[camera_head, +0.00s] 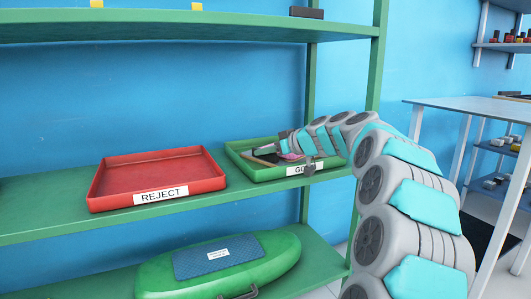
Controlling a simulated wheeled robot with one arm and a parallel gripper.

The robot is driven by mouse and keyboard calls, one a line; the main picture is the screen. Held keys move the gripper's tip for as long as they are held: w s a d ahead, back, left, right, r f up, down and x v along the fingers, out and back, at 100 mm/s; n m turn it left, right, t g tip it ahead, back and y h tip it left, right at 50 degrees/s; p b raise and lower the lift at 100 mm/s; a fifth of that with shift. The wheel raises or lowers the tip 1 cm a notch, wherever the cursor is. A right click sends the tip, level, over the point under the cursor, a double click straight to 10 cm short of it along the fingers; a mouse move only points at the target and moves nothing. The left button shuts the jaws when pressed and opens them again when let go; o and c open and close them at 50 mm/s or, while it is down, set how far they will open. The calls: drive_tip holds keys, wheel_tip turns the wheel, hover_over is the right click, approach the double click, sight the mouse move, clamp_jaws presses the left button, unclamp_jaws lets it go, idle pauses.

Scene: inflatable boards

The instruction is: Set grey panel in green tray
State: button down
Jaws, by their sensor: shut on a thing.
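The green tray (238,146) labelled GOOD, partly covered by my arm, sits on the middle shelf at the right. My gripper (270,150) is low over the tray's left part, with its fingers small and hard to make out. It is shut on a small dark grey piece, which looks like the grey panel (263,151). I cannot tell whether the panel touches the tray floor. A brown piece and a pink piece (291,157) show in the tray near the gripper.
An empty red tray (160,175) labelled REJECT stands left of the green tray. A green inflatable board (270,262) with a blue patch lies on the lower shelf. The upper shelf (200,25) hangs above. A white table (470,107) stands at the right.

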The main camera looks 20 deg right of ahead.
drive_tip(key=c, duration=0.8)
unclamp_jaws()
drive_tip(key=shift+o, duration=0.2)
drive_tip(key=v, duration=1.1)
drive_tip(key=shift+s+r, duration=0.15)
drive_tip(key=shift+r, duration=0.05)
drive_tip(key=shift+s+d, duration=0.2)
drive_tip(key=shift+s, duration=0.1)
